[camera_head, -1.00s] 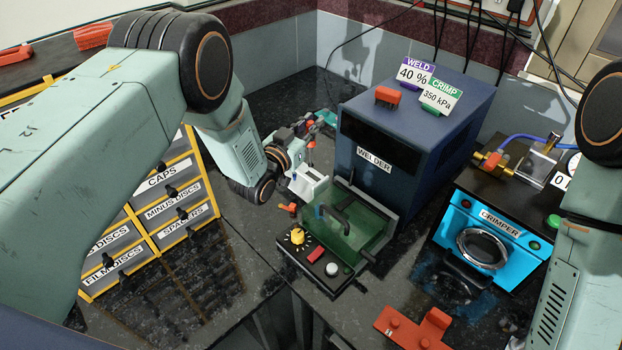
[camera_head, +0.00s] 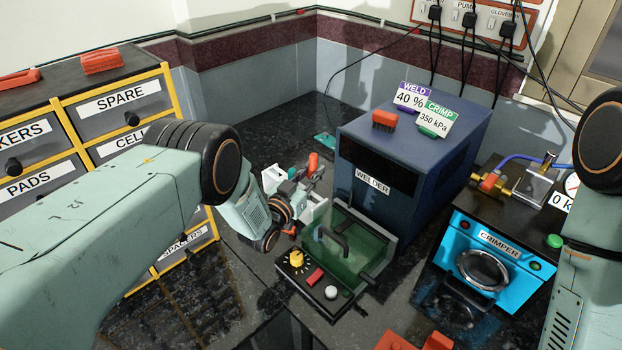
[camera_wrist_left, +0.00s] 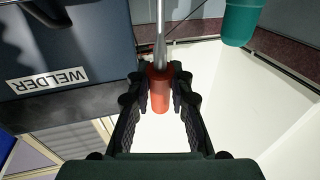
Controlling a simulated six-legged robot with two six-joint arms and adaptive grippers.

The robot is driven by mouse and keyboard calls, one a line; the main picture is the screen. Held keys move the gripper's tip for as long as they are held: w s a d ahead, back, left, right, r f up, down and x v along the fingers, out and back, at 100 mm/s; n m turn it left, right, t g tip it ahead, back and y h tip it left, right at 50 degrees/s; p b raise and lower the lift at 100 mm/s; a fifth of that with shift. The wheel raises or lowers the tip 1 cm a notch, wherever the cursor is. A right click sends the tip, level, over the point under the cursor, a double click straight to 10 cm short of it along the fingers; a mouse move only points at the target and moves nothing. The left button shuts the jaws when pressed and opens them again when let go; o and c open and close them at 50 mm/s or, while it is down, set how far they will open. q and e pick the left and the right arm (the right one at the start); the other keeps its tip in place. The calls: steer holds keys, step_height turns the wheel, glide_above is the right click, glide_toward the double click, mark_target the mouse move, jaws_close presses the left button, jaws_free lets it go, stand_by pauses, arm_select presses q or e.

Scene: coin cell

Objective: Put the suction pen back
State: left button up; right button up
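The suction pen (camera_wrist_left: 160,98), with an orange-red handle and a thin metal shaft, is between the fingers of my left gripper (camera_wrist_left: 163,76) in the left wrist view. The fingertips close in on both sides of the handle, near where the shaft begins. In the head view the pen's orange-red part (camera_head: 313,162) shows at my left gripper (camera_head: 305,182), above the bench just left of the welder. A small teal piece (camera_head: 325,142), possibly the pen's stand, lies on the bench behind it. A teal cylinder (camera_wrist_left: 240,20) shows in the wrist view. My right gripper is not in view.
The blue welder (camera_head: 430,145) stands right of the gripper, its green-shielded chamber (camera_head: 345,243) in front. The crimper (camera_head: 490,262) stands further right. Labelled drawers (camera_head: 115,98) are at left.

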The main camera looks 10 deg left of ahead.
arm_select(q)
steer(key=shift+o, duration=1.4)
steer(key=f, duration=0.2)
steer(key=shift+s+f+g, duration=0.3)
steer(key=shift+s+f, duration=0.05)
steer(key=shift+s, duration=0.05)
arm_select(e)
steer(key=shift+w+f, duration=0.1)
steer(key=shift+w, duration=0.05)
arm_select(q)
steer(key=shift+o, duration=0.5)
steer(key=shift+w+a, duration=0.3)
steer(key=shift+w, duration=0.1)
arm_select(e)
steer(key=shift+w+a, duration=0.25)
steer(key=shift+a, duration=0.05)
arm_select(q)
steer(key=shift+s+r, duration=0.15)
steer(key=shift+s, duration=0.1)
arm_select(e)
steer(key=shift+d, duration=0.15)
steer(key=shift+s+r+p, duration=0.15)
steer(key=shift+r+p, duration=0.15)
steer(key=shift+p, duration=0.05)
arm_select(q)
steer(key=v, duration=1.1)
steer(key=shift+s, duration=0.25)
